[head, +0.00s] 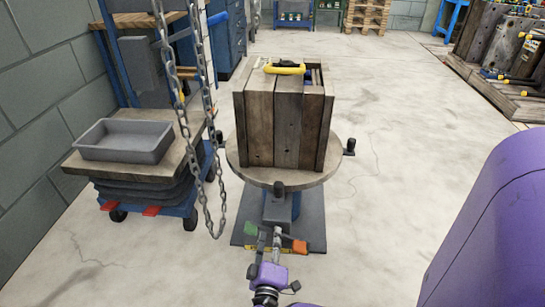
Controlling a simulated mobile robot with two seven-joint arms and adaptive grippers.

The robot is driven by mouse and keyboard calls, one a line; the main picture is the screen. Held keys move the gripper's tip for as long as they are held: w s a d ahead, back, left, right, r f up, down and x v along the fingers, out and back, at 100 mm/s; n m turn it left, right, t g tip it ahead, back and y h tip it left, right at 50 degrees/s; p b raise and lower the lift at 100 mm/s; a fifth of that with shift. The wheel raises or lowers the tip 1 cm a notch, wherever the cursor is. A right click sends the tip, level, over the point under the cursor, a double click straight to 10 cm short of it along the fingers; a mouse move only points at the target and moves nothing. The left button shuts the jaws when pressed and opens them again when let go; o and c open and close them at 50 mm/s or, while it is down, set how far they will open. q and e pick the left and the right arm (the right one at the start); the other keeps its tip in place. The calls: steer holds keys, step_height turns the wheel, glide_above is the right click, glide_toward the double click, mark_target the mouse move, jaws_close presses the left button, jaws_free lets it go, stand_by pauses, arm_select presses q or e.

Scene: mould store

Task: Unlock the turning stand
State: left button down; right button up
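The turning stand has a round wooden top (240,172) with black knobs at its rim, on a blue-grey column (281,208) over a dark base plate (314,233). Low at its front are a green tab (251,229) and an orange tab (299,246), one on each side. A wooden plank box (287,125) stands upright on the top. My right gripper (270,243) is at the bottom centre, in front of the column and between the two tabs. It is too small to tell whether its fingers are apart or touch anything. My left gripper is out of view.
A chain (208,95) hangs just left of the stand. Behind it, a wheeled cart carries a grey tray (124,140). A yellow-handled tool (284,69) lies on the box. A wooden platform (483,82) with tools stands at far right. The floor right of the stand is clear.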

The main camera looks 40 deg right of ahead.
steer(key=shift+w+d, duration=0.2)
steer(key=c, duration=0.6)
jaws_close()
arm_select(q)
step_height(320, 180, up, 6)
steer(key=p, duration=0.7)
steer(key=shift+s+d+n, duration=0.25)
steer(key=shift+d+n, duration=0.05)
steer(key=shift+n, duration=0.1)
arm_select(e)
steer(key=shift+f+n, duration=0.15)
steer(key=shift+n, duration=2.45)
steer(key=shift+f+n, duration=0.1)
steer(key=shift+n, duration=2.5)
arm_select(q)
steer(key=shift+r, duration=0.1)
arm_select(e)
steer(key=o, duration=0.6)
jaws_free()
